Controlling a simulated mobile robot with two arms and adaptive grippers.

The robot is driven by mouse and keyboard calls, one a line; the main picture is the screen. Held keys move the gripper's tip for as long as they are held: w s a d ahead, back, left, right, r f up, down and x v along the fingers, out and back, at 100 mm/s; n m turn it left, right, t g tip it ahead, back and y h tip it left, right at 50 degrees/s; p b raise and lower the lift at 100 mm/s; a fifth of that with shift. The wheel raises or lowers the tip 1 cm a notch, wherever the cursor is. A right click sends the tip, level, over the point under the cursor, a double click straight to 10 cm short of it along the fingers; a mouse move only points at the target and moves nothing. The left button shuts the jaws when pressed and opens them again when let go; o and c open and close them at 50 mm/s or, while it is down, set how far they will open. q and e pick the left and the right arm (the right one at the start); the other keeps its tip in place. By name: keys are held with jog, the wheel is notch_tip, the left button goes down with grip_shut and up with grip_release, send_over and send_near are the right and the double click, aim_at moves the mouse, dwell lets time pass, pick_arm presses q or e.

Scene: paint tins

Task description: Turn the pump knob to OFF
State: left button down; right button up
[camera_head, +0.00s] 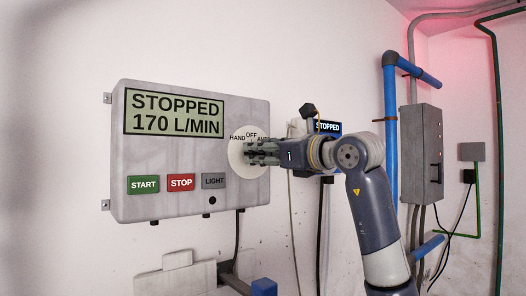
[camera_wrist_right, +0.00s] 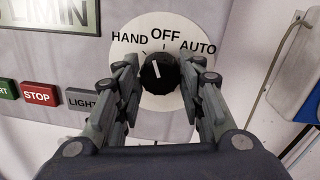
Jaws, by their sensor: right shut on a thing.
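The pump knob (camera_wrist_right: 161,73) is black with a white pointer line, on a round white dial (camera_wrist_right: 196,28) marked HAND, OFF and AUTO. In the wrist view the pointer leans slightly left of straight up, between the HAND and OFF labels. My right gripper (camera_wrist_right: 160,92) is shut on the knob, with one finger on its left and one on its right. In the head view my right gripper (camera_head: 262,153) covers the knob and part of the dial (camera_head: 236,160). My left gripper is not in view.
The grey panel (camera_head: 163,155) has a display reading STOPPED 170 L/MIN (camera_head: 174,113), and START (camera_head: 143,184), STOP (camera_head: 181,183) and LIGHT (camera_head: 213,181) buttons left of the dial. A blue pipe (camera_head: 391,130) and a grey box (camera_head: 421,152) are on the right.

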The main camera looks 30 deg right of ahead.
jog(key=shift+d+m, duration=0.1)
jog(key=shift+m, duration=2.1)
jog(key=o, duration=1.1)
jog(key=shift+c, duration=0.2)
jog(key=s+d, duration=0.1)
jog(key=s, duration=1.1)
jog(key=shift+d+f, duration=0.2)
jog(key=shift+f, duration=0.1)
